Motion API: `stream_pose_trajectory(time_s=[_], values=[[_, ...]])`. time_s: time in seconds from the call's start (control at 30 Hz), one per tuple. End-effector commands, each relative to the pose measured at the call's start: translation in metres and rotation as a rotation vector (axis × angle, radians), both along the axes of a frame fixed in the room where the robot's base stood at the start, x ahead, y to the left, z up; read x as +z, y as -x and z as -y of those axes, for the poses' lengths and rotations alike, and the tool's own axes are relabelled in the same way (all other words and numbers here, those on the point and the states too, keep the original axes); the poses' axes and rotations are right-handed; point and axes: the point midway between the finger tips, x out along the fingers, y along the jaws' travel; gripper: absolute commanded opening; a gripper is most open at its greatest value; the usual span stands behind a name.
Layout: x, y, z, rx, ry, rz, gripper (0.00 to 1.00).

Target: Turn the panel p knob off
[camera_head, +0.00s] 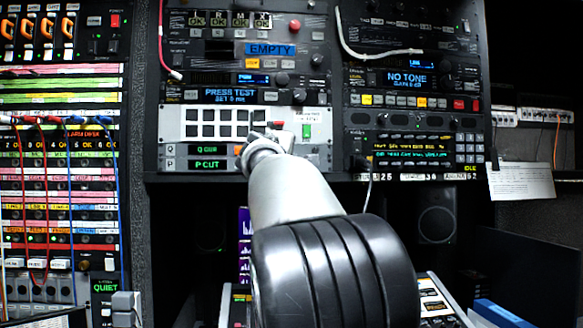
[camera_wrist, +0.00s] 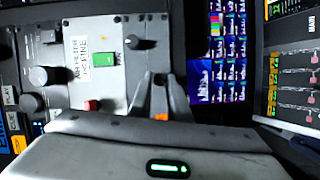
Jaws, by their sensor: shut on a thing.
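The light grey panel (camera_head: 200,113) carries a grid of dark square buttons. Below the grid are two rows marked Q and P, with green-lettered displays; the lower display reads P CUT (camera_head: 207,164). My gripper (camera_head: 264,145) is at the right end of these rows, its fingers against the panel face. In the wrist view my gripper (camera_wrist: 161,82) is shut on the panel p knob, which the fingers almost wholly cover. Its pointer and setting cannot be read. An orange spot (camera_wrist: 161,117) shows beside the fingers.
A patch bay (camera_head: 65,180) with hanging cables stands at the left.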

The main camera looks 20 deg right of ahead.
Motion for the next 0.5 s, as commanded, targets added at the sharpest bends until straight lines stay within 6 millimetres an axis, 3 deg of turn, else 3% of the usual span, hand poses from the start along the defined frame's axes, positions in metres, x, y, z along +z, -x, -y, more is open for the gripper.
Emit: stream_pose_trajectory(time_s=[0.23,0.27,0.33,0.5], values=[[0.0002,0.0003,0.0007,-0.001,0.001,-0.001,0.00],[0.0002,0.0003,0.0007,-0.001,0.001,-0.001,0.22],[0.0002,0.0003,0.0007,-0.001,0.000,0.000,0.33],[0.0001,0.0002,0.0005,-0.001,0.000,0.000,0.35]])
